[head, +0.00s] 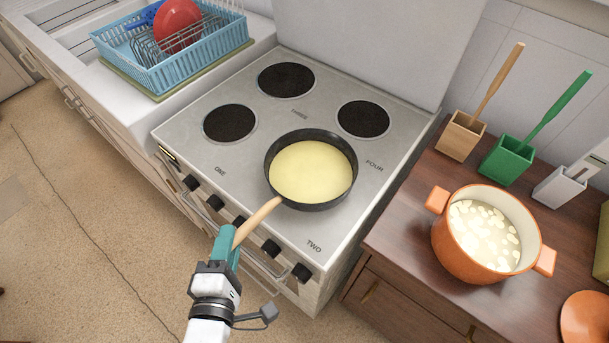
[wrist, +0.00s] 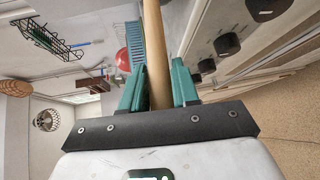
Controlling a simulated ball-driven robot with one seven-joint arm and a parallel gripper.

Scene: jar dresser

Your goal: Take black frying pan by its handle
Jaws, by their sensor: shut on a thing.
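The black frying pan (head: 341,199) sits on the stove at the front right burner, by the label TWO. Pale yellow contents fill its bottom. Its wooden handle (head: 258,220) points toward the front left, past the stove's front edge. My gripper (head: 228,240) is at the end of the handle, with its teal fingers shut on it. In the wrist view the handle (wrist: 153,50) runs between the two teal fingers of my gripper (wrist: 158,85). The pan itself is not seen in the wrist view.
The stove (head: 195,160) has three bare burners. A row of knobs (head: 240,222) lines its front, close to my gripper. An orange pot (head: 460,255) stands on the wooden dresser (head: 405,225) at right. A blue dish rack (head: 160,80) stands at the back left.

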